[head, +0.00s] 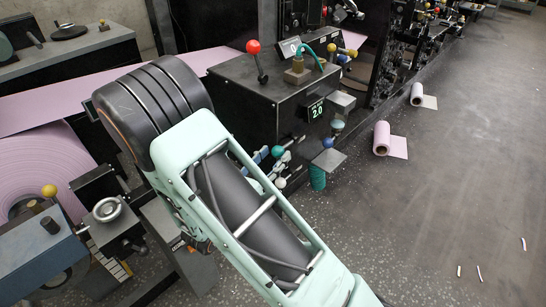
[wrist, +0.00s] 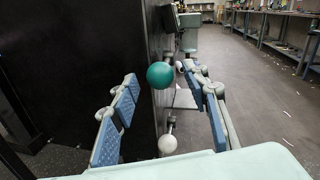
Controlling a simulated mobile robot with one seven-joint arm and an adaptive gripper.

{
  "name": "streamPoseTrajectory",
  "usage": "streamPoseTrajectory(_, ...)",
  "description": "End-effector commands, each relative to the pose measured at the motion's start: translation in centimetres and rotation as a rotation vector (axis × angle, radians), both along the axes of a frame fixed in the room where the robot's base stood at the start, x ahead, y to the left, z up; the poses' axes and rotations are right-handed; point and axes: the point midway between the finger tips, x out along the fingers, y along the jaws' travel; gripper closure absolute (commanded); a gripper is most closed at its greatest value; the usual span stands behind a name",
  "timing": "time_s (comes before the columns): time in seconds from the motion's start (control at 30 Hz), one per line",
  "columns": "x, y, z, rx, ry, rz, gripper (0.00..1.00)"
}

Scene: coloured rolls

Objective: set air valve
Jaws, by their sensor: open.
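A teal ball knob (wrist: 160,75) stands out from the side of a black machine cabinet (wrist: 90,60). My gripper (wrist: 161,80) is open, with one blue-padded finger on each side of the knob in the wrist view. I cannot tell whether either finger touches it. In the head view the teal knob (head: 277,151) shows beside the cabinet's side, with my forearm in front. A white ball knob (wrist: 167,144) sits lower, and it also shows in the head view (head: 280,183). A lit display (head: 317,111) on the cabinet reads 2.0. No label marks which knob is the air valve.
A red ball lever (head: 254,48) and a small dial (head: 290,48) stand on the cabinet top. A blue ball (head: 328,142) is right of the teal knob. Pink rolls (head: 382,138) lie on the floor. The floor at right is mostly clear.

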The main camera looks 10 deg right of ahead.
Motion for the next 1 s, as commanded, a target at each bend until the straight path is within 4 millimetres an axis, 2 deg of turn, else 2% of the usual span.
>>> streamPoseTrajectory(0.33, 0.29, -0.31, 0.01, 0.0, 0.0, -0.001, 0.59)
streamPoseTrajectory(0.7, 0.27, -0.29, 0.0, 0.0, 0.0, -0.001, 0.99)
streamPoseTrajectory(1.0, 0.28, -0.3, 0.24, 0.006, 0.004, -0.001, 1.0)
